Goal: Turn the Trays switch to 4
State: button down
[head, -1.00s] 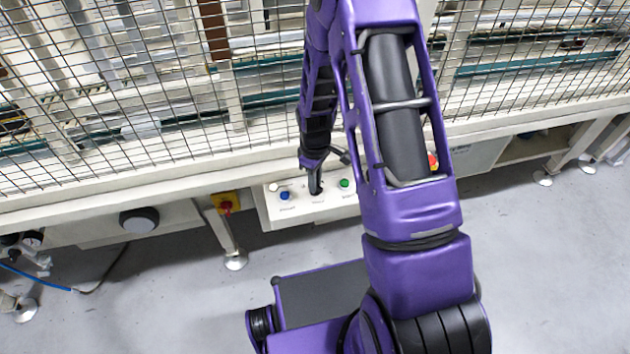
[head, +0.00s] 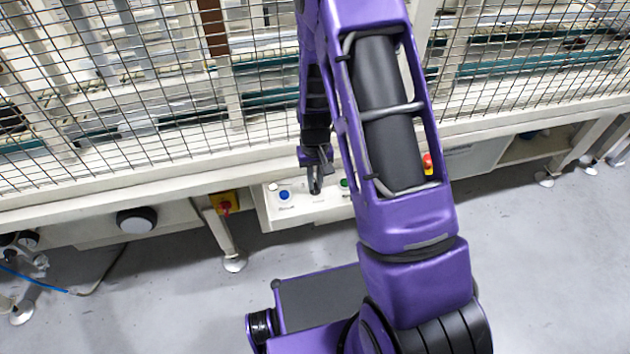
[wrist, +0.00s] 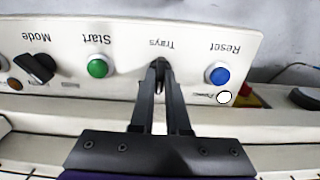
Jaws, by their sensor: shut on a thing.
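The control panel (wrist: 125,40) appears upside down in the wrist view, with the Trays label (wrist: 163,44) near its middle. My gripper (wrist: 160,66) is at the Trays switch just by that label, its two dark fingers closed around the knob. The fingers hide the knob almost wholly, so I cannot read which number it points to. In the head view my gripper (head: 315,190) reaches down to the white panel (head: 310,213), to the right of the blue button.
In the wrist view, the blue Reset button (wrist: 217,74) and the green Start button (wrist: 97,66) flank my fingers. The black Mode switch (wrist: 38,68) lies farther left. In the head view, a red-and-yellow switch (head: 225,205) is left of the panel and wire mesh (head: 180,90) stands behind.

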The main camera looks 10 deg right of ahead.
jog(key=m, duration=0.4)
jog(key=shift+m, duration=0.3)
jog(key=shift+m+p, duration=0.4)
jog(key=shift+m, duration=1.6)
jog(key=c, duration=0.9)
grip_release()
